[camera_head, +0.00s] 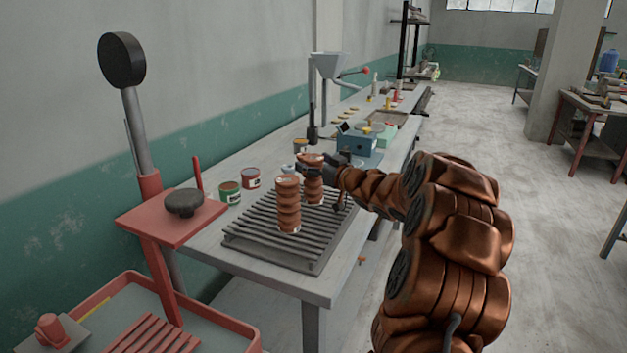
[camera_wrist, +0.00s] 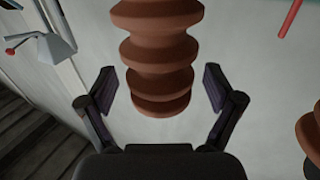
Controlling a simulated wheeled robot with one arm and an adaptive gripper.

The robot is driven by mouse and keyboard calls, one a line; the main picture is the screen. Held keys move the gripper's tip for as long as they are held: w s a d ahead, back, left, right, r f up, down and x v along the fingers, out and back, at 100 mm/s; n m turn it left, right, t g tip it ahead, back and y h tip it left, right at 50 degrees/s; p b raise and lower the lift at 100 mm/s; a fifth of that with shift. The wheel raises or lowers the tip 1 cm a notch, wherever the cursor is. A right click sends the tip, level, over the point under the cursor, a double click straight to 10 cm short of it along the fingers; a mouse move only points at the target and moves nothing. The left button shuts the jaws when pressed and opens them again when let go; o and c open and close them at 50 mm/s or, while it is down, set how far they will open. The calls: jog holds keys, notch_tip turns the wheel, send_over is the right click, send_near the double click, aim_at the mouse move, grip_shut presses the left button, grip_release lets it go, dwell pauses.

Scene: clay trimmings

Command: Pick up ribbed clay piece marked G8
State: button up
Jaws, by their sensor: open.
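A brown ribbed clay piece (camera_head: 313,188) stands on the slatted rack at the far side of another one. In the wrist view this ribbed piece (camera_wrist: 158,60) lies between my two open fingers, with gaps on both sides. My gripper (camera_head: 322,168) is at its upper part, partly hiding it; the fingers also show in the wrist view (camera_wrist: 158,92). A second ribbed clay piece (camera_head: 288,208) stands nearer the camera on the rack, and a ribbed piece shows cut off at the wrist view's right edge (camera_wrist: 311,135). I cannot read the mark G8 on either piece.
The slatted rack (camera_head: 258,243) lies on a long grey workbench (camera_head: 215,236). Small cans (camera_head: 230,192) stand left of the rack. A blue box (camera_head: 357,144) and a funnel press (camera_head: 328,66) stand farther back. A red stand (camera_head: 150,222) is at the left.

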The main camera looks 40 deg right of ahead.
grip_shut()
dwell(0.8)
